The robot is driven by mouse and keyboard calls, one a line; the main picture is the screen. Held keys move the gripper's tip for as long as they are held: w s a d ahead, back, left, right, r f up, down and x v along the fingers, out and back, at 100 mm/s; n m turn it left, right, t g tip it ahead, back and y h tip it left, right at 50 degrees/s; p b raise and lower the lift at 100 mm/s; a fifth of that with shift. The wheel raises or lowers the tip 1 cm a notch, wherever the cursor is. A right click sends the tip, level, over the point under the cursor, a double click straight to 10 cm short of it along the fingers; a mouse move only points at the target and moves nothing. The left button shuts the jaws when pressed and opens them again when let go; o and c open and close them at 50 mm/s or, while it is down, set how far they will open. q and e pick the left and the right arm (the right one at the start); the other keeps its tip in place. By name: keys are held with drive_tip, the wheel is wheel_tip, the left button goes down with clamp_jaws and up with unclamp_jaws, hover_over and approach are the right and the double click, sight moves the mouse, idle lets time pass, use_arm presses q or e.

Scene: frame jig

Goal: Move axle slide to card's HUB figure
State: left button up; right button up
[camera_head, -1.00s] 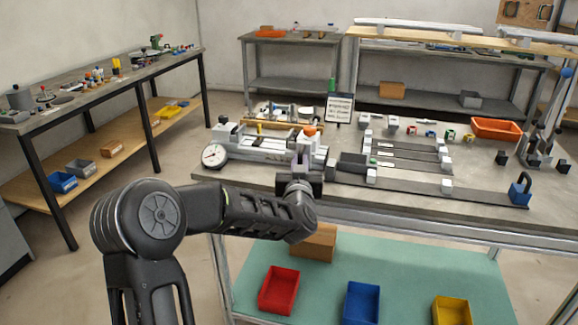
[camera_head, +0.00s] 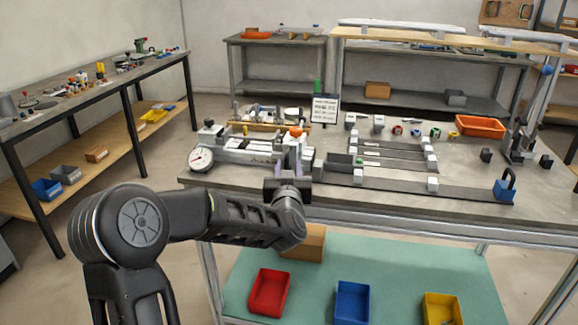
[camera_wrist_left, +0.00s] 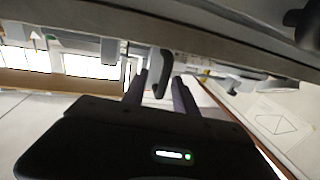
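The card (camera_head: 325,109) stands upright at the back of the bench; its writing is too small to read. A pale grey slide assembly (camera_head: 245,153) with a round dial (camera_head: 201,159) lies at the bench's left end. I cannot tell which of its parts is the axle slide. My left gripper (camera_head: 289,167) is at the assembly's right end, near an orange knob (camera_head: 296,132). In the left wrist view its two fingers (camera_wrist_left: 160,92) stand apart, with a grey upright piece (camera_wrist_left: 160,68) showing between them; contact cannot be told. My right gripper is not in view.
Dark rails with white blocks (camera_head: 432,184) lie right of the gripper. A blue padlock-shaped block (camera_head: 504,188) sits at the front right edge. An orange bin (camera_head: 481,127) and dark stands (camera_head: 520,145) are farther right. Coloured bins, including a red one (camera_head: 269,291), sit on the lower shelf.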

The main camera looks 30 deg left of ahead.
use_arm(q)
drive_tip(key=v, duration=0.6)
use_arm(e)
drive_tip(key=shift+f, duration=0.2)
use_arm(q)
drive_tip(key=shift+s+d+f, duration=0.1)
drive_tip(key=shift+d, duration=0.05)
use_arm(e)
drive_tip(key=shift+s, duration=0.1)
